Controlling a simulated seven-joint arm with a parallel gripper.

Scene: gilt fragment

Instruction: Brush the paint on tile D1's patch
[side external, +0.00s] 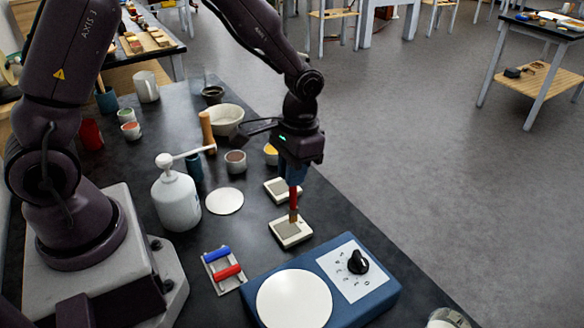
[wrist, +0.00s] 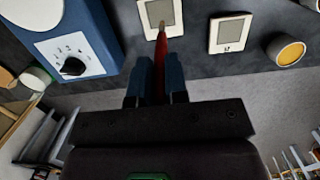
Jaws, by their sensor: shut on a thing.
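My gripper (side external: 291,178) is shut on a red-handled brush (side external: 293,200), which points down. In the wrist view the brush (wrist: 161,70) stands between the blue fingers, its tip over the grey patch of a cream tile (wrist: 149,30). In the side view this is the nearer tile (side external: 303,236), and the tip looks at or just above its patch; I cannot tell if they touch. A second cream tile (side external: 271,189) with a grey patch lies farther back; it also shows in the wrist view (wrist: 214,46). The tile labels are too small to read, so I cannot tell which is D1.
A blue hotplate (side external: 345,310) with a white disc and black knob stands close in front of the nearer tile. A rack (side external: 213,257) holds blue and red pieces. A white pump bottle (side external: 177,205), a white disc (side external: 224,201) and a yellow paint pot (side external: 271,156) stand nearby.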

